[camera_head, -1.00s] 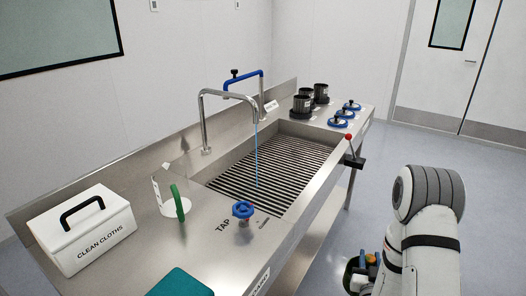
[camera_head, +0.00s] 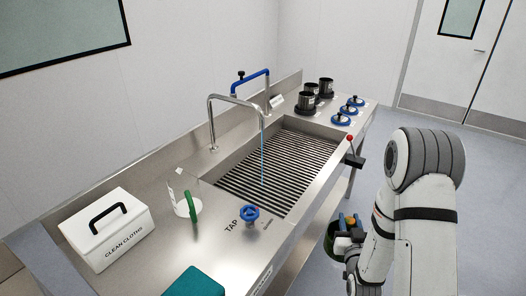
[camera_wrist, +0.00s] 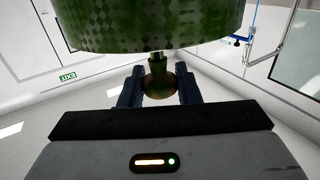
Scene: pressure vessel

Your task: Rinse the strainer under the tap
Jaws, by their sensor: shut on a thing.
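My gripper (camera_wrist: 158,88) is shut on the brassy knob (camera_wrist: 158,85) of the green perforated strainer (camera_wrist: 160,28), which fills the top of the wrist view. In the head view the strainer (camera_head: 338,247) is partly seen beside the sink bench's front edge, left of my arm, and the gripper is mostly hidden there. The steel tap (camera_head: 236,97) arches over the sink. A thin blue water stream (camera_head: 263,150) falls from its spout onto the slatted sink bottom (camera_head: 285,165). The strainer is outside the sink, apart from the stream. The blue TAP handwheel (camera_head: 249,213) is on the front deck.
A red-knobbed lever (camera_head: 351,145) sticks out from the bench's front edge between my arm and the sink. A white clean cloths box (camera_head: 107,230), a green-handled holder (camera_head: 188,204) and a teal block (camera_head: 193,283) are on the near deck. Black cups (camera_head: 307,102) and blue handwheels (camera_head: 347,113) stand at the far end.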

